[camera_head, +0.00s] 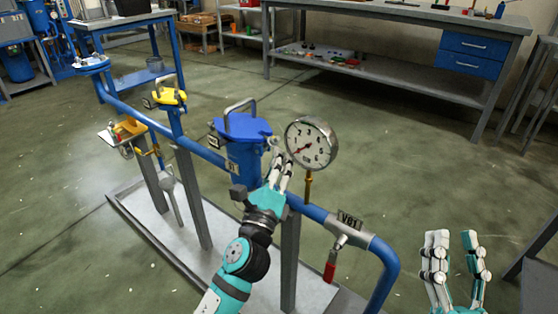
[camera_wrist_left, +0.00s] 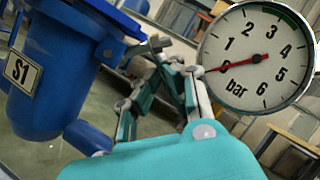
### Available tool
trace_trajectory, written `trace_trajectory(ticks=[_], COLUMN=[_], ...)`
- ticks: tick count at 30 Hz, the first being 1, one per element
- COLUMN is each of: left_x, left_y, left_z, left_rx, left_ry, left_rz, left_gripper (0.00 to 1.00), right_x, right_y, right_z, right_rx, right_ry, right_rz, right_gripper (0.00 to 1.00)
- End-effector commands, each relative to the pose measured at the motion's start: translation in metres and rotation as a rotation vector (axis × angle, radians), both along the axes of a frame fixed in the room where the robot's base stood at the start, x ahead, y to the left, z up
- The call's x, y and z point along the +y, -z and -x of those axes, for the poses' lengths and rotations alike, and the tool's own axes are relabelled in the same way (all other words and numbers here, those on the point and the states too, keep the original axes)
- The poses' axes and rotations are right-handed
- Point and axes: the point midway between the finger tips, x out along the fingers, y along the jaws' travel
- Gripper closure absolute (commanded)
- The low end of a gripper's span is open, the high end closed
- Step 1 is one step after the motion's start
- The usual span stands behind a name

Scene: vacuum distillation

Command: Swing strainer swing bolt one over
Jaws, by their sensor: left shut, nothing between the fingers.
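The blue strainer (camera_head: 245,163), tagged S1, stands on the blue pipe, with its lid (camera_head: 243,127) and a grey bail handle on top. It also shows at the left of the left wrist view (camera_wrist_left: 50,85). A small grey swing bolt (camera_wrist_left: 148,46) sticks out from the lid's edge in the left wrist view, close to the fingertips; whether they touch it I cannot tell. My left gripper (camera_head: 279,160) is shut and empty, between the strainer and the gauge; it shows in the left wrist view (camera_wrist_left: 172,66). My right gripper (camera_head: 456,240) is open and empty at the lower right.
A round pressure gauge (camera_head: 311,142) stands just right of my left fingers. A valve tagged V01 (camera_head: 348,235) with a red handle sits further right on the pipe. Yellow-topped fittings (camera_head: 171,97) stand to the left. A workbench (camera_head: 400,22) is at the back.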

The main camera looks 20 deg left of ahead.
Motion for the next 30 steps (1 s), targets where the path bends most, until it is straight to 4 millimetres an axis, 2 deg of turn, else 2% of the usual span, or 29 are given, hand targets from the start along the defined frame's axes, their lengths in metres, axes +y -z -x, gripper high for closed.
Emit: trace_trajectory(ticks=[7, 12, 15, 30], left_x=[0.000, 0.001, 0.001, 0.001], left_y=[-0.008, -0.009, -0.009, -0.007], left_z=[0.000, 0.000, 0.000, -0.001], left_rx=[0.025, 0.037, 0.041, 0.042], left_ry=[-0.001, -0.001, 0.000, -0.001], left_rz=[0.068, 0.104, 0.115, 0.118], left_gripper=[1.00, 1.00, 1.00, 1.00], right_x=[-0.001, -0.004, -0.005, -0.005], right_y=[0.043, 0.073, 0.083, 0.086], right_z=[-0.023, -0.029, -0.029, -0.029], right_rx=[0.293, 0.456, 0.506, 0.514], right_ry=[0.017, 0.027, 0.029, 0.029], right_rz=[0.082, 0.126, 0.139, 0.141], right_gripper=[0.68, 0.68, 0.68, 0.68])
